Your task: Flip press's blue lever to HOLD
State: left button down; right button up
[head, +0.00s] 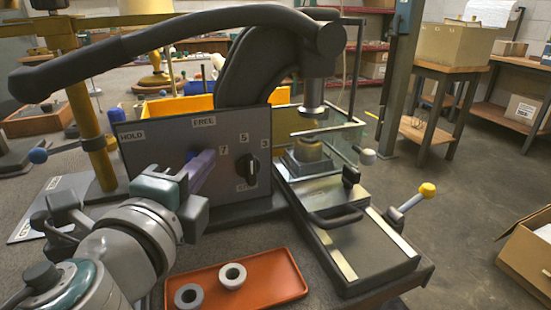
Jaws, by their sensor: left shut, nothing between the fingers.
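The press has a grey front panel (140,155) with a HOLD label (131,136) at its upper left and a FREE label (204,121) at its top middle. A blue-purple bar (203,168), which looks like the lever, slants up in front of the panel below FREE, clear of HOLD. My left gripper (187,181) is shut and empty, close to the bar's lower left side. I cannot tell whether they touch. The gripper and wrist hide the panel's lower left and the lever's base. My right gripper is out of view.
A black dial (251,173) with number marks sits right of the lever. The press's long dark handle (150,45) spans above. An orange tray (270,283) with two grey rings lies in front. A yellow post (88,125) with a blue-knobbed rod stands left.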

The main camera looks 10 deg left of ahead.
pick_arm(q)
jog(key=a+n+t+b, duration=0.1)
jog(key=n+b, duration=0.1)
jog(key=b, duration=0.2)
jog(key=s+a+n+t+b, duration=0.1)
jog(key=n+b, duration=0.1)
jog(key=b, duration=0.2)
jog(key=s+a+n+t+y+b, duration=0.1)
jog(key=n+b, duration=0.2)
jog(key=b, duration=0.1)
jog(key=shift+s+a, duration=0.2)
jog(key=shift+a, duration=0.15)
jog(key=shift+s+a+r+n+t+y+b, duration=0.2)
jog(key=shift+a+n+t+y+b, duration=0.25)
jog(key=shift+n+b, duration=0.7)
jog(key=shift+s, duration=0.1)
